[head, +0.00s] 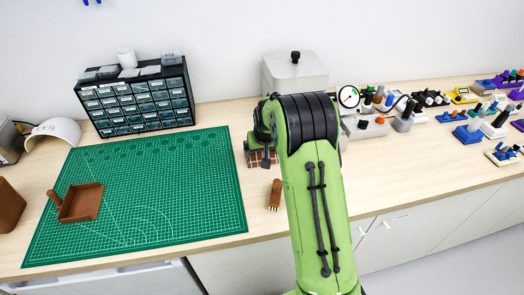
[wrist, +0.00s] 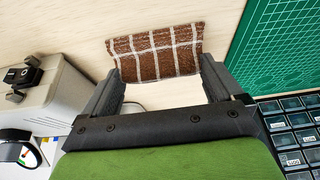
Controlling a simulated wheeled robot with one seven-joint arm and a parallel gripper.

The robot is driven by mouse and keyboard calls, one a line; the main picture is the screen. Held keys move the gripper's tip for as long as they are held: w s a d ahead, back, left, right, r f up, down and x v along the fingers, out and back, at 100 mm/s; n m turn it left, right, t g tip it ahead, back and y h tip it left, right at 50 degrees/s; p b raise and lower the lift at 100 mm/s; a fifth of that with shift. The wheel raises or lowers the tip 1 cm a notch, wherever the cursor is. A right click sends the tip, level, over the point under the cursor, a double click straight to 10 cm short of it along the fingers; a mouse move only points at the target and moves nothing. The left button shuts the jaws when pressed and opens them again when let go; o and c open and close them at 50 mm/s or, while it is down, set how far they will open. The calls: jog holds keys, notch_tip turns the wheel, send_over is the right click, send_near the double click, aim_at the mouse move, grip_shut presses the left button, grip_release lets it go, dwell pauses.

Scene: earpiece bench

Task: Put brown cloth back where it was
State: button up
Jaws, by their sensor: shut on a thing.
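The brown cloth (wrist: 155,55), with white checked lines, is between the two dark fingers of my gripper (wrist: 160,76) in the wrist view. My gripper is shut on it. In the head view the cloth (head: 263,160) shows just below the gripper, partly hidden by my green arm. It is over the bare wood to the right of the green mat. I cannot tell whether it touches the bench.
The green cutting mat (head: 160,215) carries a brown dustpan-like tray (head: 80,204). A small brown brush (head: 275,194) lies near the bench's front edge. A drawer cabinet (head: 137,103) and a grey box (head: 295,73) stand behind. Gauges and coloured fixtures crowd the right.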

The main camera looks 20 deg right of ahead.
jog(key=o, duration=0.7)
jog(key=shift+f, duration=0.1)
jog(key=shift+c, duration=0.2)
jog(key=shift+r, duration=0.35)
jog(key=p+v, duration=0.1)
jog(key=v, duration=1.1)
jog(key=s+a+r+n, duration=0.1)
jog(key=s+a+r, duration=0.25)
jog(key=s, duration=0.35)
jog(key=s+a+r, duration=0.3)
jog(key=s+r, duration=0.2)
jog(key=s, duration=0.2)
jog(key=s+a+n+t+y, duration=0.1)
jog(key=s+a, duration=0.2)
jog(key=s, duration=1.3)
jog(key=shift+s+f, duration=0.35)
jog(key=shift+f, duration=0.15)
jog(key=shift+a, duration=0.15)
